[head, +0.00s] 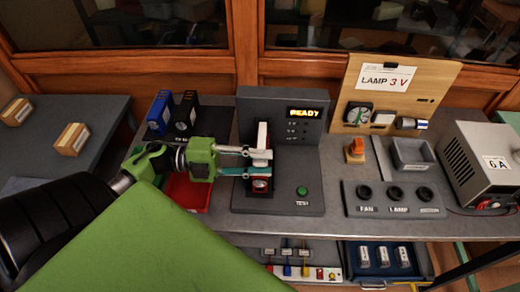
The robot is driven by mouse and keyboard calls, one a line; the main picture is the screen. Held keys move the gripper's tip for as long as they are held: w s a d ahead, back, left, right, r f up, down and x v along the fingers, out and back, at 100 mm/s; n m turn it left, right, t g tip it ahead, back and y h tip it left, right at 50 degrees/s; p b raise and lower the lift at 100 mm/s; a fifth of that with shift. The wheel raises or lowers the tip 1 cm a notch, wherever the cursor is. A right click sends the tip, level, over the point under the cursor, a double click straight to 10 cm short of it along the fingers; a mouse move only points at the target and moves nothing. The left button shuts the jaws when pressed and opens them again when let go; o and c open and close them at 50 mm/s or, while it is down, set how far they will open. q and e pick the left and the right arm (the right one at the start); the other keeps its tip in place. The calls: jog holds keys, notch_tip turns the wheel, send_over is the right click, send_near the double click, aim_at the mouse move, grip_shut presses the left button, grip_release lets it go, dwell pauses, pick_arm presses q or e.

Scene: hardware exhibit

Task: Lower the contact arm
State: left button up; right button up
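The dark grey tester (305,160) stands on the middle of the bench with a lit READY display (304,112) and a green TEST button (302,191). A pale upright piece (262,135), which looks like the contact arm, rises in the slot on its left side. My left gripper (259,162) comes in from the left with its two fingers apart, one above the other, at the lower part of this piece. I cannot tell if the fingers touch it. My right gripper is out of view.
Blue (160,113) and black (186,115) holders and a red tray (188,193) are left of the tester. A wooden LAMP 3 V board (390,95), grey tray (412,154), socket panel (395,198) and 6 A power unit (478,160) are to the right.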

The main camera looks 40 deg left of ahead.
pick_arm(q)
jog(key=v, duration=1.2)
jog(key=shift+a, duration=0.1)
dwell(0.4)
